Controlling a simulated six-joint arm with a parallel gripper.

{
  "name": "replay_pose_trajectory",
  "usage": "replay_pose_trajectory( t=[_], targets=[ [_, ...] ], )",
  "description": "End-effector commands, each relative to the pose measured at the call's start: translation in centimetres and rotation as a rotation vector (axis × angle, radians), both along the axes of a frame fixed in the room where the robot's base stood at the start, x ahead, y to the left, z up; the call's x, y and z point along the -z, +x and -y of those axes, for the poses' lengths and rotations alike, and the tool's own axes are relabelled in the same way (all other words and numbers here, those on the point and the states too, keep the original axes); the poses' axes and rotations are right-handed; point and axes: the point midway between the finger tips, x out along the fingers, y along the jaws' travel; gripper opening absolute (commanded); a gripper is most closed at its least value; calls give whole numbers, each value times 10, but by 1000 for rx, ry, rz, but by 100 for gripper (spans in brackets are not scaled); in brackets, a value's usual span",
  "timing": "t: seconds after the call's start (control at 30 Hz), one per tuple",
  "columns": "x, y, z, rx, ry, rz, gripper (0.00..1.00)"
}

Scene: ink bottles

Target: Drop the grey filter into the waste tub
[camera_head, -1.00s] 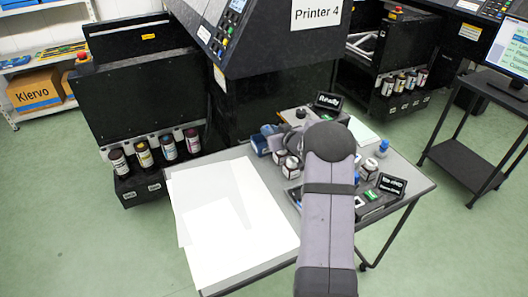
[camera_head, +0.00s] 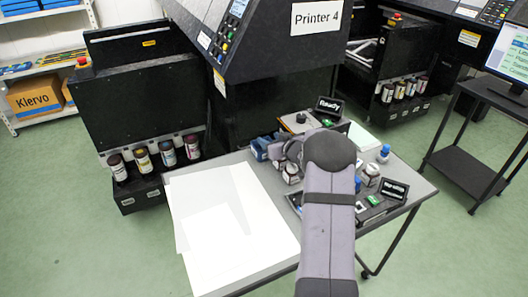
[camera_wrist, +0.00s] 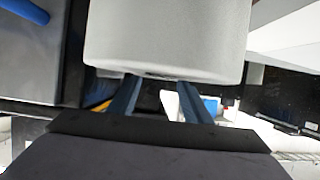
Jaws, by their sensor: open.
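My gripper (camera_head: 283,150) shows in the head view just left of my wrist, over the back part of the table, its fingers partly hidden. In the wrist view its two blue-grey fingers (camera_wrist: 160,98) stand apart with a gap between them. A large pale grey body with rounded lower corners (camera_wrist: 168,35) fills the upper middle of that view and hides the fingertips; I cannot tell if it is the grey filter, or whether the fingers touch it. A blue thing (camera_head: 260,148) is beside the gripper in the head view. I cannot make out the waste tub for certain.
White sheets (camera_head: 225,225) cover the left of the grey table. A bottle (camera_head: 371,175), a blue-capped bottle (camera_head: 384,153) and small black display (camera_head: 396,189) stand to the right of my arm. A Ready sign (camera_head: 329,104) stands at the back. The black printer (camera_head: 270,110) rises behind.

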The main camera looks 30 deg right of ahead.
Motion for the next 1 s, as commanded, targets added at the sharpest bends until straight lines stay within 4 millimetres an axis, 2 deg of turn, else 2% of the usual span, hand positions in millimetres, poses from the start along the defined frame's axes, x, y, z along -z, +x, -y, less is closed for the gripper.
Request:
replay_pose_trajectory(
  t=[0.17, 0.6, 0.77, 1.0],
  targets=[
    [-5, -9, 1, 1, 0, 2, 45],
    [-25, -57, 1, 2, -1, 2, 45],
    [-28, -66, 1, 1, 0, 2, 45],
    [-29, -67, 1, 1, -1, 2, 45]
  ],
)
